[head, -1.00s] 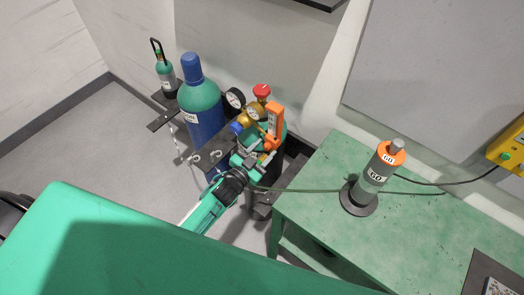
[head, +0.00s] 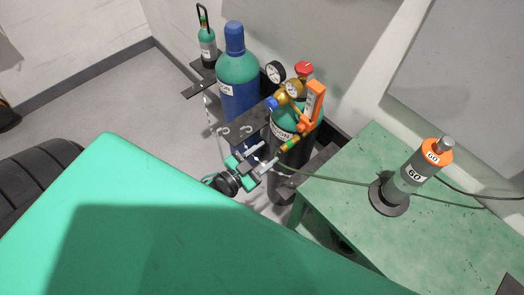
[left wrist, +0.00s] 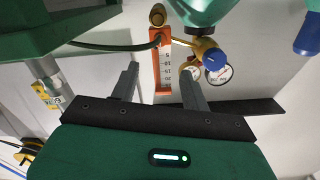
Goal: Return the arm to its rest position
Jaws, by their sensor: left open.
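My left gripper (head: 264,156) is open and empty in the head view, below and left of the regulator on the dark-bodied, green-topped cylinder (head: 285,152). Most of my left arm is hidden behind the large green surface. The regulator carries an orange flowmeter (head: 314,102), brass and blue fittings and round gauges (head: 275,72). A gap shows between my fingers and the flowmeter. In the left wrist view, my two fingers (left wrist: 160,76) stand apart, with the orange flowmeter (left wrist: 163,72) showing between them farther off. My right gripper is not in view.
A blue cylinder with a green shoulder (head: 237,80) and a small green cylinder (head: 207,45) stand behind left. A green table (head: 440,235) at right bears a grey-and-orange cylinder (head: 412,177); a hose passes near my gripper. Open floor (head: 110,95) lies left.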

